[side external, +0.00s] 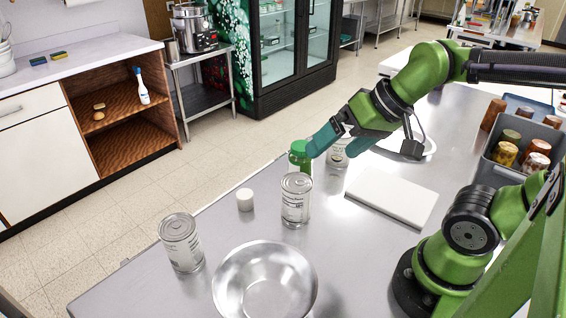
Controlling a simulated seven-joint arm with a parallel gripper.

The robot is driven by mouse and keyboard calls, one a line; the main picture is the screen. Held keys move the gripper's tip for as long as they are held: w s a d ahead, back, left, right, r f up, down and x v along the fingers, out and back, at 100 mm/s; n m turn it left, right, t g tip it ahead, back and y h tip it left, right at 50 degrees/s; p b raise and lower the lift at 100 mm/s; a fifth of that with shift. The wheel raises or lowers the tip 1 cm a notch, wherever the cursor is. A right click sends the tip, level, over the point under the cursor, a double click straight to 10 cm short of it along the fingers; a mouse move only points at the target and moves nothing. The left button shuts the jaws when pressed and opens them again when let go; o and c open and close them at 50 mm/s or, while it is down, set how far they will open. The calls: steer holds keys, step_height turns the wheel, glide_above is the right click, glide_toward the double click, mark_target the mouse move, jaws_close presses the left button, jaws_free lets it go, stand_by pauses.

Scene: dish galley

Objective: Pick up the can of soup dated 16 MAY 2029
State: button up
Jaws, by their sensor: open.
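Three silvery cans with pale labels stand upright on the steel table: a front left can (181,243), a middle can (296,203) and a far can (338,156). The print is too small to read, so I cannot tell which is dated 16 MAY 2029. My gripper (332,152) is open, with teal fingers pointing down at the far can. One finger shows on its left and the other on its right, partly hiding its top. I cannot tell whether they touch it.
A green-capped jar (300,160) stands close left of my gripper, behind the middle can. A small white cylinder (245,200), metal bowl (265,262) and white board (392,197) are nearby. A grey crate (494,172) holds several jars at right.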

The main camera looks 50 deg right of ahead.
steer(key=w+a+f+m+g+y, duration=0.4)
steer(key=w+a+f+m+y, duration=0.2)
steer(key=w+a+y, duration=0.4)
steer(key=w+a+f+m+g+y, duration=0.45)
steer(key=w+a+m+y, duration=0.2)
steer(key=w, duration=0.45)
glide_toward(165, 246)
steer(key=shift+s+a+r+m+t+h, duration=0.15)
steer(key=shift+r+m+t+h, duration=0.1)
steer(key=shift+r+h, duration=0.25)
steer(key=shift+a+f, duration=0.35)
steer(key=shift+a, duration=0.55)
steer(key=shift+s+a, duration=0.2)
steer(key=shift+a, duration=2.65)
steer(key=shift+r, duration=0.15)
steer(key=c, duration=1.3)
